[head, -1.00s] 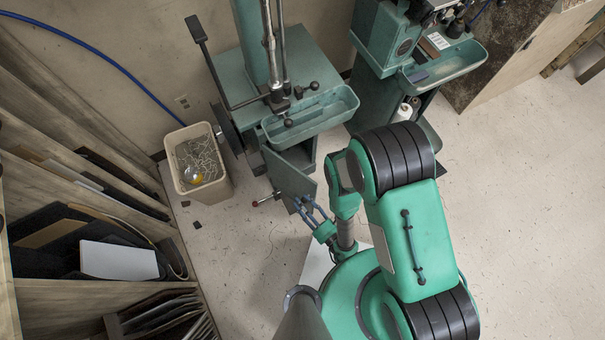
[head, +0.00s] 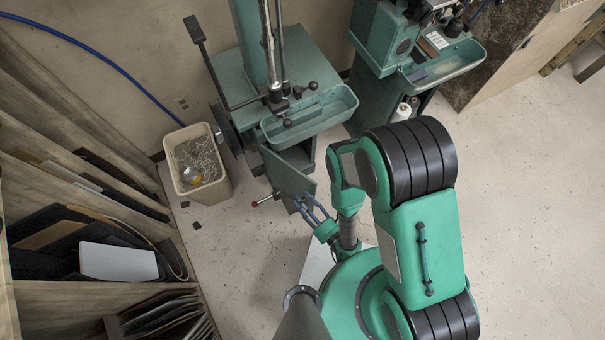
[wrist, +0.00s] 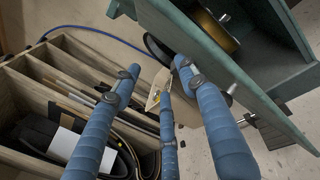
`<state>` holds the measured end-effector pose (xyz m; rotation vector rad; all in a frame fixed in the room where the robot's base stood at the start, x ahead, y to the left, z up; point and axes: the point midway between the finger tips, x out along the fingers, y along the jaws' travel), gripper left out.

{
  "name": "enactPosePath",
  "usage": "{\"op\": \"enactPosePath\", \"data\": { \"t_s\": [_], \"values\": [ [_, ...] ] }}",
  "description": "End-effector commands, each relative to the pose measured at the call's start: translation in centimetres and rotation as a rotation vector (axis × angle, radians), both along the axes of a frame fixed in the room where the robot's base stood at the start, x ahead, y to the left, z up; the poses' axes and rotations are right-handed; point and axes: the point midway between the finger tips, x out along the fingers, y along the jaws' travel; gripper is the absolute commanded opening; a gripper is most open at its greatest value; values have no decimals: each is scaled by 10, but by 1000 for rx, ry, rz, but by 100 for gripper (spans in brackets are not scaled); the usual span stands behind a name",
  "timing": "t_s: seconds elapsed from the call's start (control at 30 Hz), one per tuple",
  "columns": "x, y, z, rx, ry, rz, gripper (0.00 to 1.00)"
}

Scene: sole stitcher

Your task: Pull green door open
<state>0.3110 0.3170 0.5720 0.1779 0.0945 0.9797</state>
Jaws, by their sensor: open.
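The green door (head: 287,176) is a flat panel low on the front of the green machine cabinet (head: 240,78). It stands partly open, and a dark gap shows behind it. In the wrist view the door (wrist: 262,108) slants across the right side, with the cabinet interior and a brass-coloured wheel (wrist: 217,30) behind it. My gripper (head: 304,203) has blue fingers spread apart, close in front of the door; in the wrist view the fingers (wrist: 158,72) enclose nothing. Contact with the door is unclear.
A beige waste bin (head: 197,166) stands left of the cabinet. Wooden shelves (head: 75,205) with boards line the left side. A second green machine (head: 385,70) stands to the right. The floor is clear at far right.

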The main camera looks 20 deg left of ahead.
Motion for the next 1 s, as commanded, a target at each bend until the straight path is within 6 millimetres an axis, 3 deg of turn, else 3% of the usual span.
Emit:
{"op": "enactPosePath", "data": {
  "t_s": [0.33, 0.5, 0.57, 0.77, 1.0],
  "values": [
    [0, 0, 1, -1, 1, 0, 43],
    [0, 1, -1, -4, 0, 6, 9],
    [0, 3, -2, -7, 0, 14, 0],
    [2, 16, -14, -39, -4, 90, 0],
    [-3, 36, -34, -107, -59, 296, 0]
  ]
}}
